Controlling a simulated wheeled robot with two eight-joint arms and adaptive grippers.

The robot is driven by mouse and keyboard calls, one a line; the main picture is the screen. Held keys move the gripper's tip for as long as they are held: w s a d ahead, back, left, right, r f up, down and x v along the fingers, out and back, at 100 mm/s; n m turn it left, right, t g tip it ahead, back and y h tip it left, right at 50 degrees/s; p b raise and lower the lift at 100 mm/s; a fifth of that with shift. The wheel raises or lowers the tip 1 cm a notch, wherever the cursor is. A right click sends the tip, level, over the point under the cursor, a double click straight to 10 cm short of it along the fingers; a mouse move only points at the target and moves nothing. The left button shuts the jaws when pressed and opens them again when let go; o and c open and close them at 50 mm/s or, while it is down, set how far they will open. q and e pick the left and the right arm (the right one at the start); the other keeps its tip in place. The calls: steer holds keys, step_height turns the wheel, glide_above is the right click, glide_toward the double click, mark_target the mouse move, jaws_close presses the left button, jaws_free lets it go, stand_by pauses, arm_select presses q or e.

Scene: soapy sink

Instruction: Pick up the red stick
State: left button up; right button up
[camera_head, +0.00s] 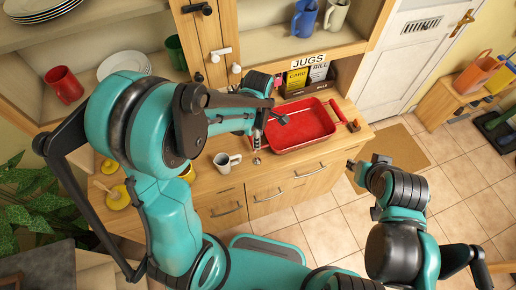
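A short red stick-like piece (338,111) shows at the right rim of the red tray (300,131) on the wooden counter; I cannot tell if it is a loose stick or a tray handle. Another small red piece (277,82) shows behind the tray, partly hidden by my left arm. My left gripper (269,122) is over the left part of the tray, apart from the piece at the right rim. Its own wrist hides much of its fingers. My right gripper (363,168) is in front of the counter's right end, with its fingers apart and nothing seen between them.
A grey mug (226,162) stands at the counter's front edge. A box with cards (306,80) under a JUGS sign stands behind the tray. Yellow round things (116,196) lie at the left. A red mug (64,85) and plates (123,65) are on the shelf.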

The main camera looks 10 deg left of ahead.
arm_select(q)
steer(key=f, duration=0.4)
steer(key=shift+w+a+f+b, duration=0.1)
steer(key=shift+a+f+b, duration=0.1)
steer(key=shift+f+b, duration=0.15)
jaws_close()
steer(key=shift+r, duration=0.1)
